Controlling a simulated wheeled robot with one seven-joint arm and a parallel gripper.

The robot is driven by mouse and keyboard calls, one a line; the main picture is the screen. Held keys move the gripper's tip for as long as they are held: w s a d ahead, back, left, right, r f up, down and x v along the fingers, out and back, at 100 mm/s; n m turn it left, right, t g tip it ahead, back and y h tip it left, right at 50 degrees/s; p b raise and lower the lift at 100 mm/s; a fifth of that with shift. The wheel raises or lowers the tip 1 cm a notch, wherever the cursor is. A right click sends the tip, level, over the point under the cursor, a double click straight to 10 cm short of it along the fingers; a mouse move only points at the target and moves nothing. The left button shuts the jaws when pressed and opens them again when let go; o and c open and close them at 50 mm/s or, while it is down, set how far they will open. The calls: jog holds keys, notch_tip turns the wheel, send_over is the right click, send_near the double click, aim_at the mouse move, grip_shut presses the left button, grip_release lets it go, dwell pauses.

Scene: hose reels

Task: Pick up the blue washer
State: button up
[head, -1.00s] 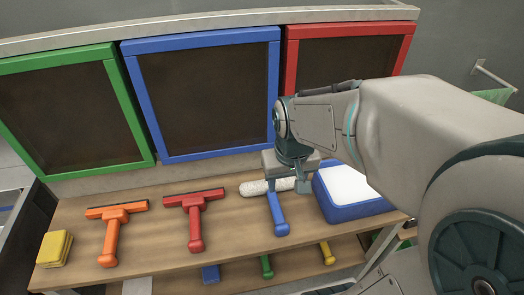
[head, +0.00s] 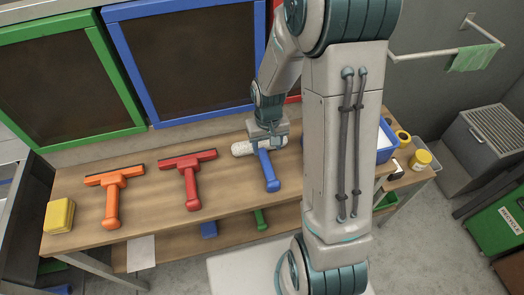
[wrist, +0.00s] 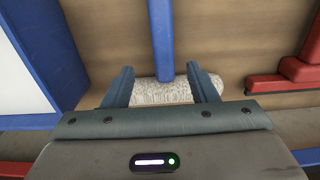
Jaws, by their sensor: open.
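The blue washer (head: 269,172) lies on the wooden bench, its blue handle pointing toward the front and its white fluffy head at the back. My gripper (head: 267,143) is over the white head and hides part of it in the head view. In the wrist view, my gripper (wrist: 160,72) is open, with one finger on each side of the blue washer (wrist: 161,40). The white head crosses beneath and between the fingers. Whether the fingers touch it cannot be told.
A red squeegee (head: 191,184) and an orange squeegee (head: 112,205) lie left of the washer. A yellow sponge stack (head: 59,216) is at the bench's left end. A blue-rimmed white box (wrist: 37,60) is close beside the gripper. Framed screens stand behind.

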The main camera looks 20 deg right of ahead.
aim_at(266, 160)
jog(key=shift+s+a+f+p, duration=0.15)
jog(key=shift+f+p, duration=0.15)
jog(key=shift+f, duration=1.55)
jog(key=shift+s+a+f+p, duration=0.1)
jog(key=shift+f+p, duration=0.2)
jog(key=shift+f, duration=1.55)
jog(key=c, duration=1.1)
